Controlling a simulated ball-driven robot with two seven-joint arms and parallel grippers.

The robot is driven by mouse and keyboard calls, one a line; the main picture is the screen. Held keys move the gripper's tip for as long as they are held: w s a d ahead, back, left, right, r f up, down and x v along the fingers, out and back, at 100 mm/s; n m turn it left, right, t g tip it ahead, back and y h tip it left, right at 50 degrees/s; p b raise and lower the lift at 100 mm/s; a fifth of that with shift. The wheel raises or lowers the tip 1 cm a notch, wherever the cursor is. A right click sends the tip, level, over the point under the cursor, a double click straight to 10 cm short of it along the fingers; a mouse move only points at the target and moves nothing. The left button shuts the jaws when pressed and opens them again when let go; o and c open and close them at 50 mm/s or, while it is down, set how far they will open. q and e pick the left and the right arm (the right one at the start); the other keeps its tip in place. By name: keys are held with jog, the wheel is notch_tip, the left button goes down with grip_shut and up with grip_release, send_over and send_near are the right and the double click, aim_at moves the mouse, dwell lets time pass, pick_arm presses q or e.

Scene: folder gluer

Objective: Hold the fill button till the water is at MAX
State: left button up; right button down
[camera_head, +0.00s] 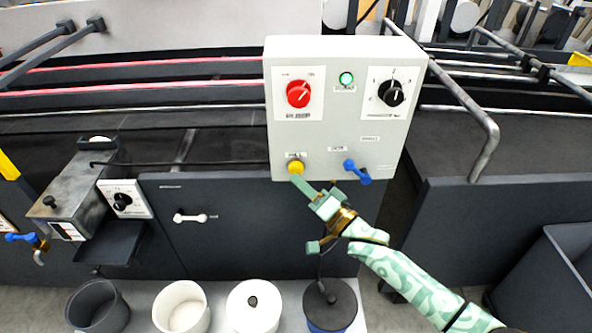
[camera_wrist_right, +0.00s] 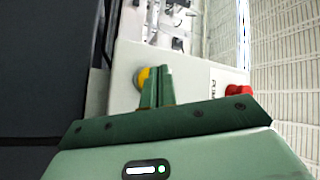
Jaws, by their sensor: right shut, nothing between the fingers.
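A pale grey control box (camera_head: 335,120) stands in the middle of the head view. A yellow button (camera_head: 296,167) sits at its lower left; its label is too small to read. My right gripper (camera_head: 298,181) is shut and empty, its fingertips at the button's lower edge. In the right wrist view the closed green fingers (camera_wrist_right: 159,84) overlap the yellow button (camera_wrist_right: 142,77). I cannot tell whether they press it or only sit close in front. No water level or MAX mark can be made out. My left gripper is not in view.
The box also carries a red knob (camera_head: 299,94), a lit green lamp (camera_head: 346,79), a black knob (camera_head: 391,93) and a blue lever (camera_head: 357,171). A metal tank (camera_head: 76,192) is at left. Several pots, including a white one (camera_head: 182,307), stand below. A bent rail (camera_head: 487,150) is at right.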

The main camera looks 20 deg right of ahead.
jog(key=shift+w, duration=0.1)
dwell(0.3)
jog(key=shift+w+d, duration=0.15)
jog(key=shift+w, duration=0.15)
jog(key=shift+w+d, duration=0.15)
jog(key=shift+w, duration=0.35)
dwell(6.8)
